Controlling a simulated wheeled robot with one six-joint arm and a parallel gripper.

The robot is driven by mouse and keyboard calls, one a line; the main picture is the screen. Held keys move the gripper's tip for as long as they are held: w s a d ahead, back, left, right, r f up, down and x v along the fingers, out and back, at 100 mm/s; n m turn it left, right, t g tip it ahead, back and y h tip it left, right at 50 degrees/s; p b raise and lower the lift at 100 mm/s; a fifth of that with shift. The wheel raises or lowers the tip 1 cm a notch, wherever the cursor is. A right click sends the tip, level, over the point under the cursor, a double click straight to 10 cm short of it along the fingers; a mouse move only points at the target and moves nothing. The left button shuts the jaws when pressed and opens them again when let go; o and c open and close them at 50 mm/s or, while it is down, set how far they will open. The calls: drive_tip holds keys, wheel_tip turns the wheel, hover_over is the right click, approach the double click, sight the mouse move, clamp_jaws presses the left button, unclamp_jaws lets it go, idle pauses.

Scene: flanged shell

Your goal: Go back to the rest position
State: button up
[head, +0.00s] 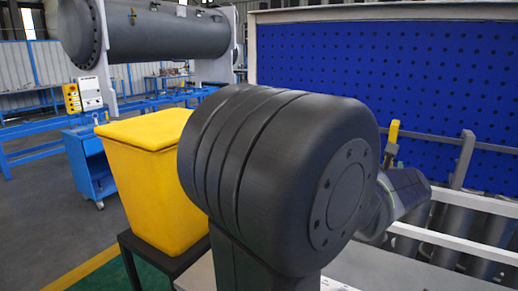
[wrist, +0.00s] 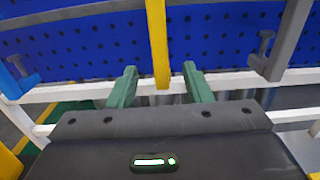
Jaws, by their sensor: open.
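My gripper (wrist: 160,69) is open in the wrist view, its two green fingers apart. A yellow upright bar (wrist: 157,42) shows in the gap between them, and I cannot tell whether it stands between the fingers or behind them. Nothing is seen touching the fingers. In the head view my large dark arm joint fills the middle and hides most of the gripper. The top of a yellow piece (head: 392,131) shows just right of that joint.
A blue perforated panel (head: 400,70) stands behind a rail rack with a grey hooked post (head: 463,158) and several grey cylinders. A yellow bin (head: 150,185) on a dark stand is close to my arm's left. A blue cart (head: 88,165) and large flanged shell (head: 150,36) stand farther back.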

drive_tip(key=p+x, duration=0.2)
drive_tip(key=x, duration=0.8)
drive_tip(key=shift+w, duration=0.1)
drive_tip(key=shift+r+p, duration=0.15)
drive_tip(key=shift+p, duration=0.2)
